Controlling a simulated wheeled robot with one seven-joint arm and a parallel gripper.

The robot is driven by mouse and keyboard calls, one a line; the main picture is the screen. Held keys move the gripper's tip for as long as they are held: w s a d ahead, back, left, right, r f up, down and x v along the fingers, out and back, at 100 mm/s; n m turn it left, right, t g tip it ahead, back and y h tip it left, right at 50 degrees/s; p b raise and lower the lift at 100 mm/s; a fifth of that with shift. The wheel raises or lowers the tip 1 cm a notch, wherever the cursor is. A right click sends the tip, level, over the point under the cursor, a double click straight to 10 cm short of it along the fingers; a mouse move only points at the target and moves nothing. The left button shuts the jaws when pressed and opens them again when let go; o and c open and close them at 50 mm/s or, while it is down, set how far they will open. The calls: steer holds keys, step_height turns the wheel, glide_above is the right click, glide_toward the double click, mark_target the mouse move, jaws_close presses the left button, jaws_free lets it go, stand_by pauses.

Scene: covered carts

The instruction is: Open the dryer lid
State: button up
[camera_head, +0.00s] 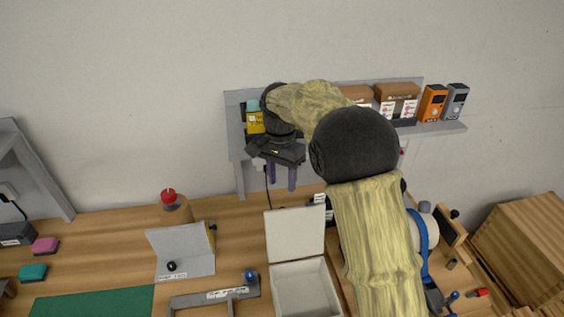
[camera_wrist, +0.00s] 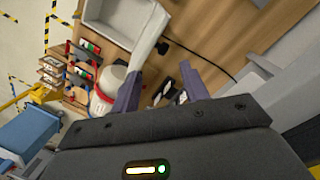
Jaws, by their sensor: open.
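My gripper (camera_head: 281,182) is open and empty, pointing down over the back of the wooden bench, in front of the wall shelf. Its two purple fingers also show in the wrist view (camera_wrist: 160,88), well apart. No readable label marks the dryer. A white box (camera_head: 304,291) stands below my gripper, toward the front, with its white lid (camera_head: 295,233) raised at the back. Part of a white box also shows in the wrist view (camera_wrist: 125,22). A grey case (camera_head: 186,252) with a black knob stands further left. My gripper touches none of these.
The wall shelf (camera_head: 440,129) holds boxes and orange and grey devices close to my arm. A red button (camera_head: 169,197) sits on the bench at left, near a green mat (camera_head: 95,304). A white cylinder with a blue band (camera_head: 424,229) stands right of my arm.

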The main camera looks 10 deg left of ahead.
step_height(320, 180, up, 6)
steer(key=shift+w, duration=0.35)
steer(key=shift+a, duration=0.1)
steer(key=s+d+f+n+t+b, duration=0.1)
steer(key=s+d+f, duration=0.15)
steer(key=d, duration=0.45)
steer(key=s+d+f+n+t+b, duration=0.15)
steer(key=d+f, duration=0.25)
steer(key=d, duration=0.4)
steer(key=s+d+f+n+t, duration=0.1)
steer(key=s+d+f, duration=0.2)
steer(key=s+d, duration=0.2)
steer(key=s+d+f+n, duration=0.1)
steer(key=s+d+f, duration=0.3)
steer(key=s, duration=0.6)
steer(key=shift+s+d+f+t+y, duration=0.15)
steer(key=shift+d+f+t+y, duration=0.15)
steer(key=shift+d, duration=0.4)
